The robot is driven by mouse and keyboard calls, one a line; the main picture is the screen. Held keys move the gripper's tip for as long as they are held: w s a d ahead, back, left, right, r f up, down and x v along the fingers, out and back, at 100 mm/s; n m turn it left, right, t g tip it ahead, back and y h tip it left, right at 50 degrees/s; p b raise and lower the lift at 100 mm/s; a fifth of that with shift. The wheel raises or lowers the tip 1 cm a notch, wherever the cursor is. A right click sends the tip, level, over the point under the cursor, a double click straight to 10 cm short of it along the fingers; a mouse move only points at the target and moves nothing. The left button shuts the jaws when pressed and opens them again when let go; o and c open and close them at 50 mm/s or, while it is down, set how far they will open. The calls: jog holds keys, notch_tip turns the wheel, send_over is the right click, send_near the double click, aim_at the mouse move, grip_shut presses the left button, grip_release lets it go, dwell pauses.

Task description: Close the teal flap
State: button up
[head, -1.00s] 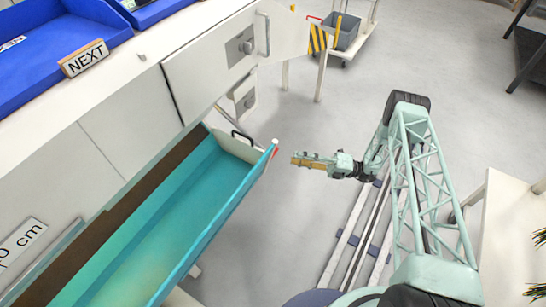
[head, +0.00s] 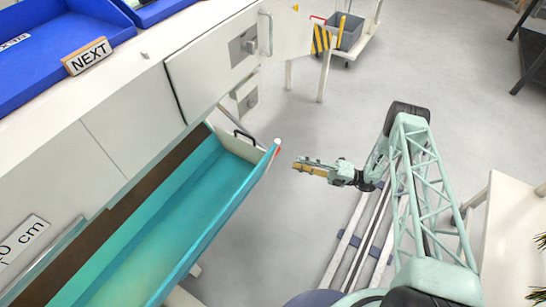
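The teal flap (head: 190,223) hangs open from the front of the white cabinet at the left, tilted outward like a trough. A black handle (head: 244,136) and a red-and-white tip (head: 277,145) are at its far end. My gripper (head: 296,166) is in the air just right of the flap's far corner, pointing left toward it with a small gap in the picture. Its fingers look close together, with a tan strip along them; whether they are open or shut is unclear at this size.
The white cabinet (head: 140,110) carries blue trays (head: 60,45) and a NEXT sign (head: 86,56). A grey bin (head: 349,32) on a cart stands at the back. A pale table (head: 512,225) is at the right. Floor between flap and rail is clear.

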aim_at(274, 155)
jog(key=shift+b+x, duration=0.55)
jog(key=shift+x, duration=6)
grip_shut()
jog(key=shift+d+r, duration=0.1)
jog(key=shift+r, duration=0.1)
